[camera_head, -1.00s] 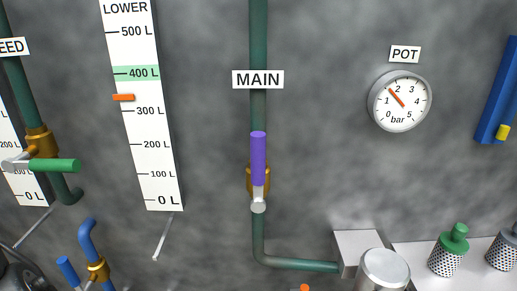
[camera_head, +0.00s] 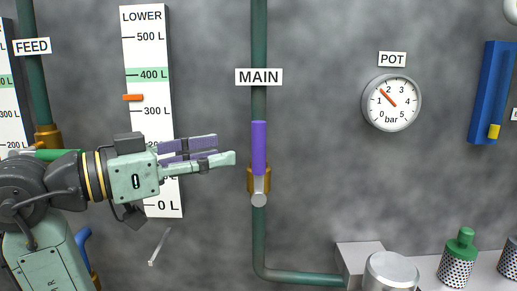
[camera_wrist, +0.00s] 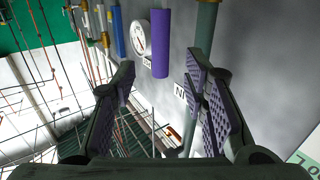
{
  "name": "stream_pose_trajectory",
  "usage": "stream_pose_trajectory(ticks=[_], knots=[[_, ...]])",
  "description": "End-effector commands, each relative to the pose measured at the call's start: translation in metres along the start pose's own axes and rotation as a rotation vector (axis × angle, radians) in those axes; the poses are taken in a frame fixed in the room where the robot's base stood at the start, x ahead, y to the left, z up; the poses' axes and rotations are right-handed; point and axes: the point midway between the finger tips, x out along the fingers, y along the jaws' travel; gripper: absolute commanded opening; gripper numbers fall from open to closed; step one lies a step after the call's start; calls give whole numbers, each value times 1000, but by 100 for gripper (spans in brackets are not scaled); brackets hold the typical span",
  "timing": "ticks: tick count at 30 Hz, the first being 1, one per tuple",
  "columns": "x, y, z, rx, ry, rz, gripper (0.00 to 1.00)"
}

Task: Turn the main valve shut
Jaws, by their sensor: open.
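The main valve has a purple lever handle (camera_head: 259,148) that stands upright, in line with the green vertical pipe (camera_head: 259,30) under the MAIN sign (camera_head: 259,77). Its brass body (camera_head: 252,181) and silver pivot (camera_head: 259,199) sit at the handle's lower end. My gripper (camera_head: 224,149) is open and empty, left of the handle, with its fingers pointing right toward it. In the head view a small gap shows between fingertips and handle. In the wrist view the purple handle (camera_wrist: 160,43) shows ahead, beyond the gap between the two fingers. The valve body is not clear there.
The LOWER level scale (camera_head: 152,60) is on the wall behind my gripper. The POT gauge (camera_head: 391,102) and a blue fixture (camera_head: 491,92) are at right. A grey box (camera_head: 358,255) and perforated canisters (camera_head: 457,262) stand lower right. The wall just right of the handle is clear.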

Motion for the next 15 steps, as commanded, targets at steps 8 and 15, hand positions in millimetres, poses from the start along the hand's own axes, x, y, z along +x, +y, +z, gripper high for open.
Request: stream_pose_trajectory(ticks=[8,15], knots=[[54,0,-2,-2,0,2,40],[85,0,-2,-1,2,-1,40]])
